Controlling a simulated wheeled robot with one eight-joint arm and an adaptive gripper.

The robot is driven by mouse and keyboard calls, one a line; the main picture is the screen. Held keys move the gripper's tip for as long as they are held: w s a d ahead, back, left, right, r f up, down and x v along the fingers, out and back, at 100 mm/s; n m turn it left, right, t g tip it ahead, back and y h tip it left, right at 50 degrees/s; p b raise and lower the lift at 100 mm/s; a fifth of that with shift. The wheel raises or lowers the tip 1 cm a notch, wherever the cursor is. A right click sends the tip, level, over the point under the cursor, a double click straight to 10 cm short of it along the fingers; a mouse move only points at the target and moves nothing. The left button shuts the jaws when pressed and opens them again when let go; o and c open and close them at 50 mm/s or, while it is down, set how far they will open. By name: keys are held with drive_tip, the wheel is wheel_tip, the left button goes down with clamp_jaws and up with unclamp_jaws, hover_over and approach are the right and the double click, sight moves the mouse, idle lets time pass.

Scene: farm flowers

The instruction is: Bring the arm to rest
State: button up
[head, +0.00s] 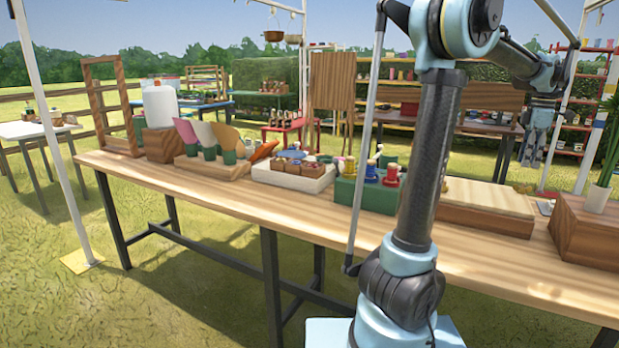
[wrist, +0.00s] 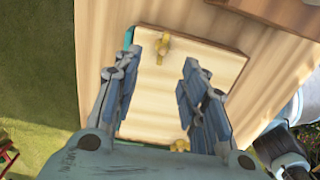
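My arm rises in front of the table in the head view and bends over to the right. My gripper (head: 532,158) hangs there, pointing down above the right part of the table. In the wrist view my gripper (wrist: 175,62) has its two fingers spread apart with nothing between them. Below the fingers is a pale wooden board (wrist: 165,95). A small brass-coloured piece (wrist: 163,47) lies at its far side, and another (wrist: 180,145) shows near the gripper's base.
The long wooden table (head: 460,248) also holds a green box (head: 368,192) of spools, a white tray (head: 293,177) of small pots and a wooden block (head: 585,230) with a potted plant at the right.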

wheel_tip(320, 180, down, 9)
drive_tip(key=shift+s+f, duration=0.1)
drive_tip(key=m, duration=0.6)
drive_tip(key=shift+r+m, duration=0.2)
drive_tip(key=shift+m, duration=0.1)
drive_tip(key=m, duration=0.5)
drive_tip(key=shift+m, duration=0.4)
idle(0.4)
